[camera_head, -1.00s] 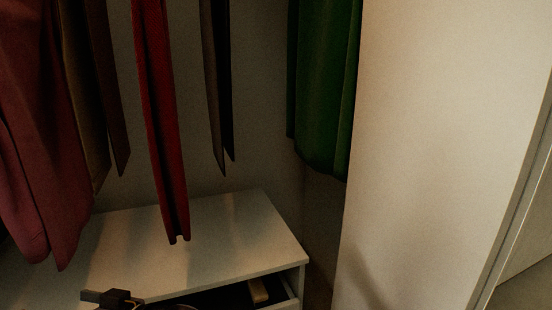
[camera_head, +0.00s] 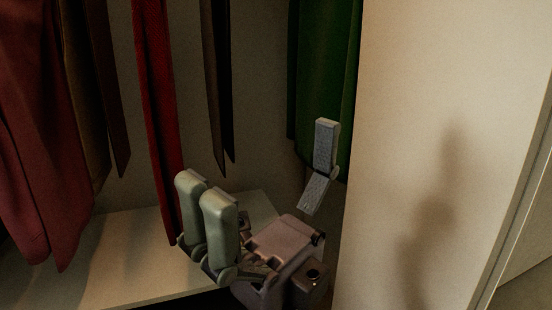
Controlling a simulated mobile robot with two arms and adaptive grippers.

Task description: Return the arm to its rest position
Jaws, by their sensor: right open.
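My right gripper (camera_head: 265,180) is raised in the lower middle of the head view, in front of the white drawer unit. It is open and empty, with two thick grey-green fingers on the left and one thin grey finger on the right. Its fingers point upward. The thin finger overlaps the lower part of the green garment in the picture; I cannot tell whether they touch. My left gripper is not in view.
A white drawer unit (camera_head: 120,262) stands below hanging clothes: a dark red garment (camera_head: 35,150), a red one (camera_head: 155,110) and a green one (camera_head: 322,70). A pale wall panel (camera_head: 430,120) stands close on the right.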

